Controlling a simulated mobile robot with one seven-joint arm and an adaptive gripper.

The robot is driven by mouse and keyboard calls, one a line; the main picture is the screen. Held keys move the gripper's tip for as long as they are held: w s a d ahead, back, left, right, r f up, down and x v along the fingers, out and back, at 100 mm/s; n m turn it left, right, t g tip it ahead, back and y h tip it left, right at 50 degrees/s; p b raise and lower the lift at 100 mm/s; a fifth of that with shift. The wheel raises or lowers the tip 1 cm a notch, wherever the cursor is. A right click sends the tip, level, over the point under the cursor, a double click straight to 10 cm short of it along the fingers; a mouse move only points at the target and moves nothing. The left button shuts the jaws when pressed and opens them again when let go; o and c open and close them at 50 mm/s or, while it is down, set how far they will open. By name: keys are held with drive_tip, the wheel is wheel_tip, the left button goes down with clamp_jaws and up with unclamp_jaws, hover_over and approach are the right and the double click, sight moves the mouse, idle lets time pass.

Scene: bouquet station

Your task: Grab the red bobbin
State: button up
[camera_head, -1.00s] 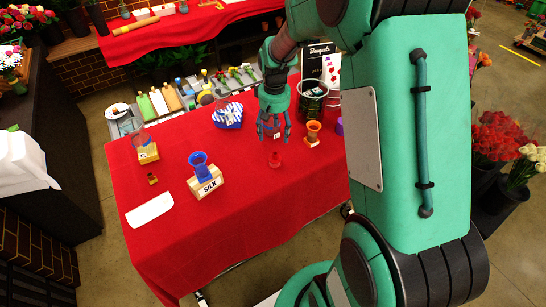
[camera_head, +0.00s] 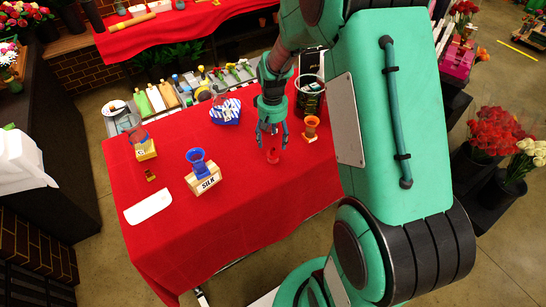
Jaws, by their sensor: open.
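The red bobbin (camera_head: 272,156) stands on the red cloth of the table (camera_head: 230,220), right of the table's middle. My gripper (camera_head: 271,142) points down right over it, with its fingers spread apart. The fingertips are close to the bobbin's top, one on either side in the picture. I cannot tell whether they touch it. The red bobbin is hard to separate from the cloth of the same colour.
An orange bobbin (camera_head: 311,126) stands close to the right of my gripper. A blue-and-white box (camera_head: 226,112) is behind.

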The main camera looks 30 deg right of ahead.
sight(273, 149)
drive_tip(key=shift+f, duration=1.4)
drive_tip(key=f, duration=0.4)
drive_tip(key=shift+s+a+b, duration=0.1)
drive_tip(key=shift+s+b, duration=0.25)
drive_tip(key=shift+f, duration=0.55)
drive_tip(key=shift+c, duration=0.5)
drive_tip(key=c, duration=1.2)
